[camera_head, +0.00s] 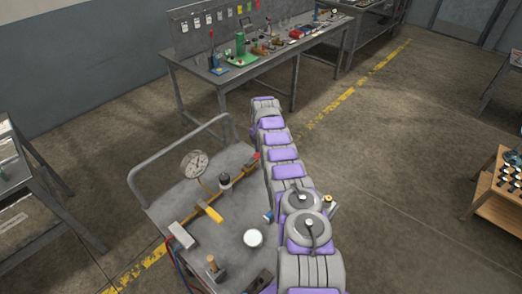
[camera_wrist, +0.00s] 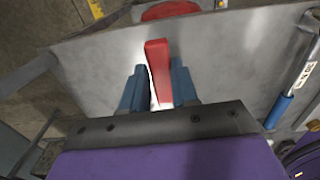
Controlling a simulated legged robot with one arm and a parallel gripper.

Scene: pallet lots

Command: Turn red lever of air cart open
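The red lever (camera_wrist: 158,72) stands out from a grey metal surface in the wrist view, near the middle. My gripper (camera_wrist: 157,86) has its two blue fingers around it, one on each side. A pale gap shows between the lever and the left finger; the lever looks close to the right finger, and contact cannot be told. In the head view the air cart (camera_head: 157,210) is a grey top with a bent tube handle, left of my arm. A small red piece (camera_head: 254,156) shows at its right edge. My gripper cannot be made out in the head view.
The cart carries a round gauge (camera_head: 195,164), a yellow handle (camera_head: 210,211) and a white round cap (camera_head: 253,238). A tool-covered workbench (camera_head: 270,66) stands behind. A blue-sleeved rod (camera_wrist: 279,112) lies right of my gripper. Open floor (camera_head: 415,150) lies to the right.

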